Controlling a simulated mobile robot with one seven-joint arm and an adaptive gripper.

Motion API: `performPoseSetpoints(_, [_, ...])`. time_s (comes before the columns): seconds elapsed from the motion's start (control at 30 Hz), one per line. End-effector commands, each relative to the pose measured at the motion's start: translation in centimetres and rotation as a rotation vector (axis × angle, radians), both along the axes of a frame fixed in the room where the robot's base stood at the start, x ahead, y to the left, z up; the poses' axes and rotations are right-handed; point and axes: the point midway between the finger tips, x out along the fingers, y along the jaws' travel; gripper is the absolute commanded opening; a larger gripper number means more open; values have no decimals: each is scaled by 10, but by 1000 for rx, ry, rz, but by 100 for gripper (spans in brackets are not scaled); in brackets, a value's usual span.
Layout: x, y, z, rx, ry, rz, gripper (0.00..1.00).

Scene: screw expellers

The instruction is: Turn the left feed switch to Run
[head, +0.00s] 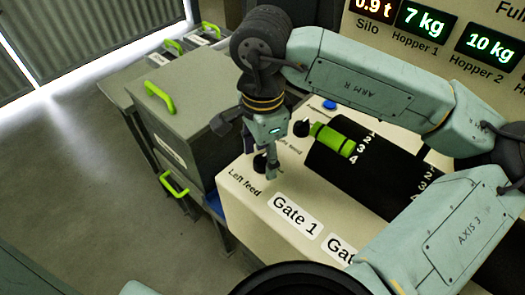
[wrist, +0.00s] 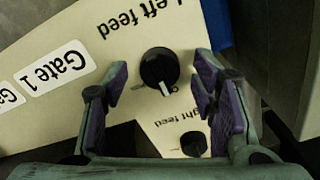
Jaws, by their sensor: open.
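The left feed switch is a round black knob with a white pointer line, on the cream panel by the "Left feed" label. In the wrist view the knob (wrist: 158,66) appears between my fingertips, its pointer toward the picture's bottom, slightly right. The position marks beside it are mostly hidden or too small to read. In the head view the knob (head: 260,161) is partly hidden by my gripper (head: 271,170), which points down over it. My gripper is open, with a gap on both sides of the knob. I cannot tell whether the tips reach down around it.
A second black knob, by the right feed label, (wrist: 194,143) is close by. A black roller panel with a green slider (head: 333,140) lies right of it. Gate 1 label (head: 295,215) is in front. A grey cabinet (head: 185,115) with green handles stands at left.

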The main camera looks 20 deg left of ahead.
Motion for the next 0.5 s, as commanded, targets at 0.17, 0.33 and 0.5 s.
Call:
performPoseSetpoints(0.17, [0,0,-4,-1,1,1,53])
performPoseSetpoints(0.33, [0,0,-3,0,0,1,51])
performPoseSetpoints(0.5, [0,0,-3,0,0,1,39])
